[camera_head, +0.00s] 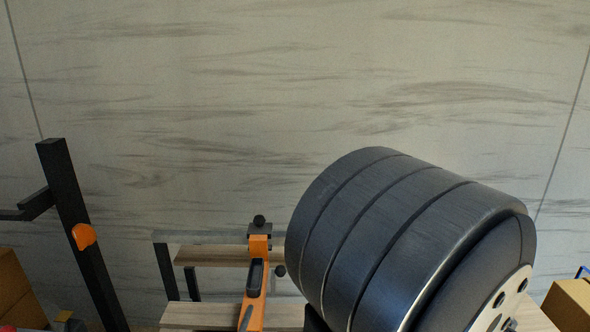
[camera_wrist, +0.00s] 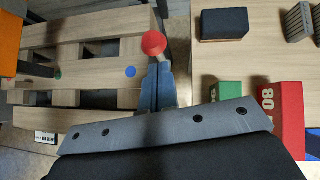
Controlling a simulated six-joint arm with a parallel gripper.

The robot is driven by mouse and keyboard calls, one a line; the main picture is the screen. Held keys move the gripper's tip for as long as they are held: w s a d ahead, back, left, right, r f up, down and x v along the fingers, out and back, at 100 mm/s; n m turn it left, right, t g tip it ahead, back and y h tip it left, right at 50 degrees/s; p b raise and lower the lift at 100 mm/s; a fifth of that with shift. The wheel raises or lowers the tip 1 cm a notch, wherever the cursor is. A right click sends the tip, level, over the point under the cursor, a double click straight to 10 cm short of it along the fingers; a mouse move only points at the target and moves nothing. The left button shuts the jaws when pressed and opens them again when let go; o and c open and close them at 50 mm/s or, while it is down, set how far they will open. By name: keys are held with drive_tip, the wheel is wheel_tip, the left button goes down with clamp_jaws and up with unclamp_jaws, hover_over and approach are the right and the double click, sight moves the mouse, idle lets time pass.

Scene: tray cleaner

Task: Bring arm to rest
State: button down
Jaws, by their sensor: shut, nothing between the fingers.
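My gripper (camera_wrist: 160,82) shows in the wrist view as two blue-grey fingers beyond a grey bolted bar. The fingers are closed together with nothing held between them. They point over the edge of a slatted wooden bench or pallet (camera_wrist: 85,83). A red ball-shaped knob (camera_wrist: 153,43) shows right at the fingertips; I cannot tell whether they touch it. I cannot make out my gripper in the head view. A large dark ribbed cylinder fills the lower right there; I cannot tell whether it is part of my arm.
In the wrist view, a black block (camera_wrist: 224,25), a green box (camera_wrist: 227,92) and a red box (camera_wrist: 280,115) lie on the light wooden surface at right. In the head view, a black post (camera_head: 80,230) stands left and an orange clamp-like tool (camera_head: 255,280) at lower middle.

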drive_tip(key=shift+w+a+f, duration=0.15)
drive_tip(key=shift+w+f, duration=0.05)
drive_tip(key=shift+w, duration=0.85)
